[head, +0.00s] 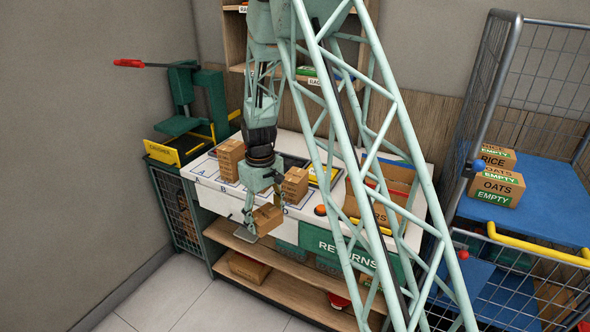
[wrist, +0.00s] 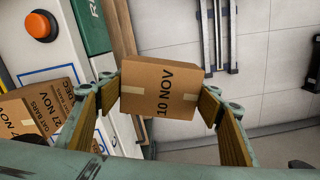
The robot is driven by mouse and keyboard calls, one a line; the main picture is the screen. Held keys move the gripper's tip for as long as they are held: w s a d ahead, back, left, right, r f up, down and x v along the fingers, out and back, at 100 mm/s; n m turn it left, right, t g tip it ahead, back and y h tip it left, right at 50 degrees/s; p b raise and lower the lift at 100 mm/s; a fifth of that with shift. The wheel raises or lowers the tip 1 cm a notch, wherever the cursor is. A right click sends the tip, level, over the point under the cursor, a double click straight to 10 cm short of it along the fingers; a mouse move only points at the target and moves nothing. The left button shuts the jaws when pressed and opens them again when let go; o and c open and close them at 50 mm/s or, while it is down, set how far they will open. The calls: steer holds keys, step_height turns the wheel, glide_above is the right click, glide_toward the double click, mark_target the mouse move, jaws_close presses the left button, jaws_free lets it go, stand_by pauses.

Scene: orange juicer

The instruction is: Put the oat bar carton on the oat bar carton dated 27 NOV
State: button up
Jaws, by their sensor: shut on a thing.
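My gripper (head: 264,212) is shut on a brown carton (head: 268,219), held in front of the counter's front edge. In the wrist view the gripper's fingers (wrist: 160,105) grip this carton (wrist: 160,90) on both sides, and its face reads 10 NOV sideways. A carton marked OAT BARS and 27 NOV (wrist: 48,108) rests on the counter at the left of the wrist view, apart from the held one. It seems to belong to the carton stack (head: 295,184) right of my gripper in the head view, where its print is too small to read.
Another carton stack (head: 230,160) stands left on the counter. An orange button (head: 320,210) is at the counter front, above the green RETURNS panel (head: 340,245). A large open box (head: 380,205) stands right. A caged trolley (head: 530,170) holds cartons marked EMPTY.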

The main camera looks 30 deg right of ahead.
steer(key=w+d+r+n+p, duration=0.3)
steer(key=d+r+p, duration=0.2)
steer(key=r, duration=0.7)
steer(key=shift+w+d+n+p, duration=0.3)
steer(key=shift+d, duration=0.9)
steer(key=p, duration=0.2)
glide_above(295, 174)
steer(key=shift+s+f, duration=0.1)
steer(key=shift+f, duration=0.55)
steer(key=shift+f, duration=0.1)
steer(key=shift+f+p, duration=0.55)
steer(key=shift+f, duration=1.15)
steer(key=shift+f, duration=0.15)
steer(key=o, duration=0.9)
